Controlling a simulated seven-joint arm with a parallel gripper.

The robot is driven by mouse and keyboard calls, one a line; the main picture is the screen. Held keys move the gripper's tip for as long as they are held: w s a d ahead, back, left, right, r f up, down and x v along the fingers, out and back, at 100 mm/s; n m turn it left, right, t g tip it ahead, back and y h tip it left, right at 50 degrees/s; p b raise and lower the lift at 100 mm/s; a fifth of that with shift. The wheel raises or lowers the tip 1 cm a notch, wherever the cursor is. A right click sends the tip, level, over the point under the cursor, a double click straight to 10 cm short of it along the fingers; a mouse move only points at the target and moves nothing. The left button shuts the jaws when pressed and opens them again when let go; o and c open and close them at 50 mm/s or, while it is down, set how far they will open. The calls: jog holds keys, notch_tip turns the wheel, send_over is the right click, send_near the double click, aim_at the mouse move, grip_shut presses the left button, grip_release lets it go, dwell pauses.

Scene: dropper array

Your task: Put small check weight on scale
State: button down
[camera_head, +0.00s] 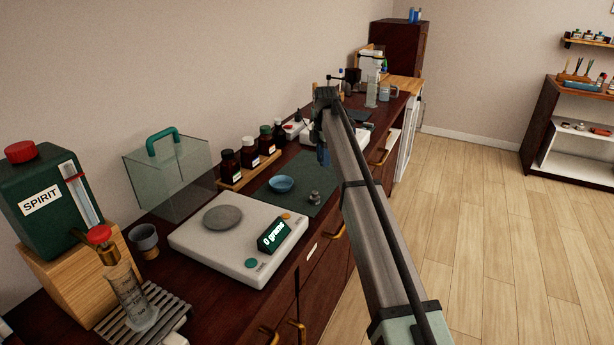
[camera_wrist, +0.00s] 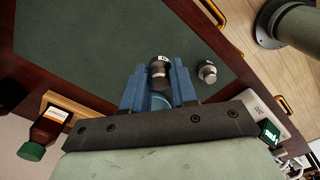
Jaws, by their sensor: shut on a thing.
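In the wrist view, my gripper (camera_wrist: 159,84) is shut on a dark and silver cylindrical weight (camera_wrist: 158,68) with a small white marking, held between the blue fingers. A second, silver weight (camera_wrist: 207,73) stands on the green mat to the right; it also shows in the head view (camera_head: 315,198). I cannot tell which weight is the smaller. In the head view, my gripper (camera_head: 323,154) is over the far part of the counter, and the held weight is hidden. The white scale (camera_head: 206,245) has an empty round grey pan (camera_head: 223,217) and its display (camera_head: 274,234) reads 0 grams.
A blue dish (camera_head: 281,184) lies on the green mat (camera_head: 304,175). Brown bottles (camera_head: 248,154) stand in a wooden rack behind it. A glass cover (camera_head: 168,175) with a green handle stands behind the scale. A grey cup (camera_head: 144,239) is left of the scale.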

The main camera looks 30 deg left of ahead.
jog(key=shift+r, duration=0.55)
jog(key=shift+s+a+r, duration=0.15)
jog(key=shift+r, duration=0.1)
jog(key=s+a+r, duration=0.1)
jog(key=s+a, duration=0.3)
jog(key=s, duration=0.3)
jog(key=s+a+r, duration=0.2)
jog(key=s+a, duration=0.3)
jog(key=s, duration=0.3)
notch_tip(320, 180, up, 2)
send_over(222, 216)
jog(key=shift+n, duration=0.4)
jog(key=shift+s+f, duration=0.1)
jog(key=shift+f, duration=4.5)
jog(key=shift+f, duration=0.15)
jog(key=c, duration=0.9)
grip_release()
notch_tip(222, 216, up, 12)
jog(key=shift+r, duration=0.15)
